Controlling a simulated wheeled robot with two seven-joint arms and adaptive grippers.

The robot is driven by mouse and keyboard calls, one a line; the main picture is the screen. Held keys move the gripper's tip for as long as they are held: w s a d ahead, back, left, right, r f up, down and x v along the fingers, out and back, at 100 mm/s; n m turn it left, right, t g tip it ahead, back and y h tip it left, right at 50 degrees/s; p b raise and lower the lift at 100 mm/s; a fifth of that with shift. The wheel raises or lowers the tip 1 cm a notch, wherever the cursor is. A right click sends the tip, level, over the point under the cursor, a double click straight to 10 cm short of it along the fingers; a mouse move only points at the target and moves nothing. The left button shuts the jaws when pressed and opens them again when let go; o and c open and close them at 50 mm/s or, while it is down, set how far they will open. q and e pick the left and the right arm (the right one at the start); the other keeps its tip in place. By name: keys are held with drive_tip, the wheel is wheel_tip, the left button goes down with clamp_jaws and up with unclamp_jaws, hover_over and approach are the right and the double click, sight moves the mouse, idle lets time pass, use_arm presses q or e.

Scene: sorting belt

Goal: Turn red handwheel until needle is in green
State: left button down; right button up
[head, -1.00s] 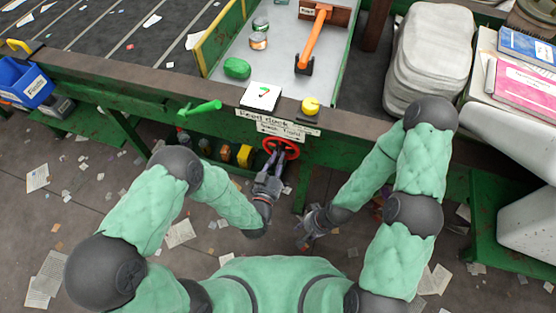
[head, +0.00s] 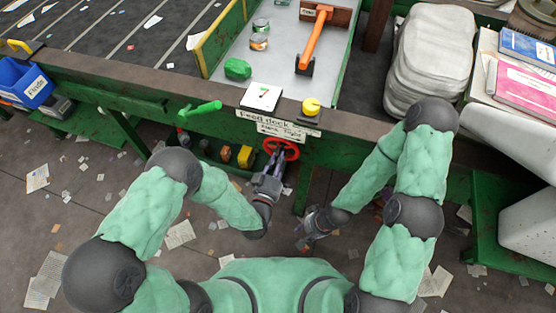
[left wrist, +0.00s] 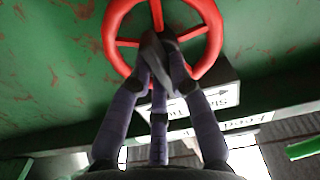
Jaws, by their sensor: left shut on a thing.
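The red handwheel (head: 281,149) is mounted low on the green frame under the feed deck sign. In the left wrist view the red handwheel (left wrist: 118,42) fills the top, with its spokes visible. My left gripper (head: 273,172) is at the wheel, and in the left wrist view its dark fingers (left wrist: 160,45) are shut on a spoke near the hub. The white gauge (head: 254,101) sits on the ledge above and has a small green mark. Its needle is too small to read surely. My right gripper (head: 308,224) is apart from the wheel, at lower right; its opening is unclear.
A yellow button (head: 311,106) and a green lever (head: 203,108) flank the gauge. A sign (head: 275,124) hangs above the wheel. Several small items stand on a low shelf left of the wheel. Paper scraps litter the floor.

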use_arm(q)
drive_tip(key=c, duration=1.1)
unclamp_jaws()
drive_tip(key=shift+c, duration=0.2)
drive_tip(key=shift+s, duration=0.1)
drive_tip(key=v, duration=1.1)
drive_tip(key=shift+s, duration=0.35)
drive_tip(key=shift+a, duration=0.15)
